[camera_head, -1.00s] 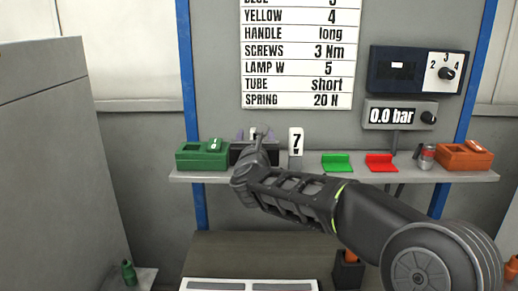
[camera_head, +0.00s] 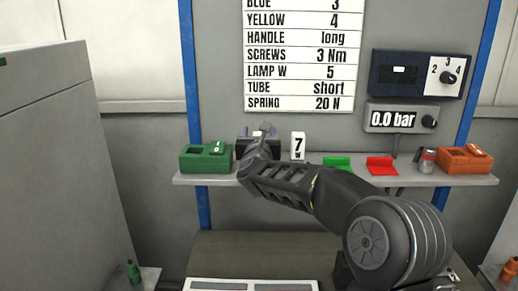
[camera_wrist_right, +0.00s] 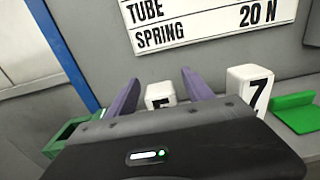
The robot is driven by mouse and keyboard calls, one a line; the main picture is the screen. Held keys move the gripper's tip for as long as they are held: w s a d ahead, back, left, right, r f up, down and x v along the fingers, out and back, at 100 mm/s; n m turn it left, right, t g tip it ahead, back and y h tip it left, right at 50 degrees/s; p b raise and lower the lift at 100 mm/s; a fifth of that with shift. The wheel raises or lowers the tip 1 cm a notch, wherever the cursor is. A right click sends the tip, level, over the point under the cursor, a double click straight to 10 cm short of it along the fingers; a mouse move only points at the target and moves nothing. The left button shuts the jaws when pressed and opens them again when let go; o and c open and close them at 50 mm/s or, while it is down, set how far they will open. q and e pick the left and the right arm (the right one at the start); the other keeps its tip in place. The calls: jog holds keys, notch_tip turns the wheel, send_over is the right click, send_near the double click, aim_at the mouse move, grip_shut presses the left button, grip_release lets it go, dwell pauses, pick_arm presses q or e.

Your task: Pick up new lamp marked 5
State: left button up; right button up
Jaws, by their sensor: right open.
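A white block-shaped lamp (camera_wrist_right: 160,95) stands on the shelf in the right wrist view, its dark digit partly hidden by my gripper body; the visible top looks like a 5. My right gripper (camera_wrist_right: 160,92) is open, with one purple finger on each side of this lamp; I cannot tell whether they touch it. In the head view my right gripper (camera_head: 258,131) is over the shelf, and its hand hides most of the lamp. A second white lamp marked 7 (camera_head: 298,145) stands just to the right, also seen in the wrist view (camera_wrist_right: 249,88). My left gripper is not in view.
On the shelf (camera_head: 335,180) are a green box (camera_head: 206,157) at left, green (camera_head: 337,163) and red (camera_head: 382,167) holders, a can (camera_head: 427,160) and an orange box (camera_head: 466,159) at right. A chart (camera_head: 302,60) reading LAMP W 5 hangs above.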

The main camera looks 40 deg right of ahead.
jog(key=shift+x, duration=1.05)
jog(key=shift+a, duration=0.1)
jog(key=shift+c, duration=0.6)
grip_shut()
